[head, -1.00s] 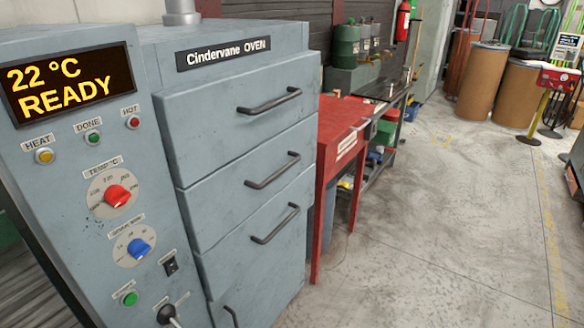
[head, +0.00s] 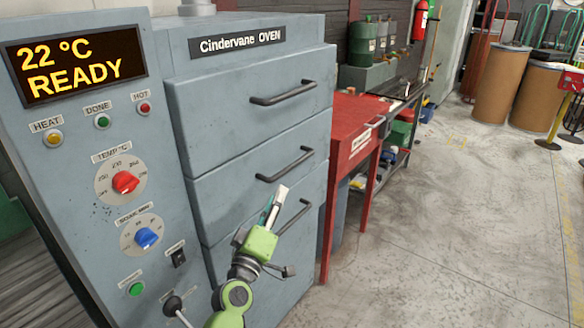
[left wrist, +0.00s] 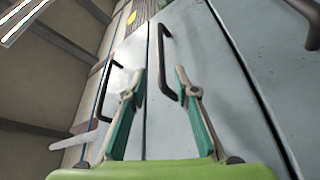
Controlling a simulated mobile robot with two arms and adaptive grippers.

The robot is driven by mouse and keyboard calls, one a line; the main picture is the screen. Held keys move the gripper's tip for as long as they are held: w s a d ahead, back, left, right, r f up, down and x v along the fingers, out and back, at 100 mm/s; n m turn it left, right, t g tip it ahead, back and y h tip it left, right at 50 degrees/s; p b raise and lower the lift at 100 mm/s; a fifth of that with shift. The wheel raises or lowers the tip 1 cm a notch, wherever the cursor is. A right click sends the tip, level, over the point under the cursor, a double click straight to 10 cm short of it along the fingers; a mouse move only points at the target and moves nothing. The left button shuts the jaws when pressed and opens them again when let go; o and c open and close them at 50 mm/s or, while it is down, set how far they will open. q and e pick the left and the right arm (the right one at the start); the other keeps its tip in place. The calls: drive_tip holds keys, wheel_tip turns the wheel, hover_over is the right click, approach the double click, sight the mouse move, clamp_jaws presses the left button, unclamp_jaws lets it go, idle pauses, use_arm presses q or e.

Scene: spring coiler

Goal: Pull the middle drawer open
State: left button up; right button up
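The grey-blue oven has stacked drawer fronts, all looking closed. The middle drawer (head: 232,192) has a dark bar handle (head: 285,165). My left gripper (head: 277,200), with a green body, is in front of the drawers, its tips just below that handle in the head view. In the left wrist view the gripper (left wrist: 160,75) is open, its two fingers apart. A dark handle (left wrist: 164,62) shows at the gap between the fingertips, seemingly the middle one. I cannot tell whether the fingers touch it. My right gripper is in neither view.
The top drawer handle (head: 283,93) is above and a lower handle (head: 295,217) is close beside my left gripper. The oven's control panel (head: 90,190) is at the left. A red table (head: 350,125) stands right of the oven. The floor (head: 450,220) at right is clear.

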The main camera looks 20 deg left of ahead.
sight(292, 164)
use_arm(q)
drive_tip(key=x, duration=1.3)
drive_tip(key=shift+w+f, duration=0.1)
drive_tip(key=shift+w, duration=0.05)
clamp_jaws()
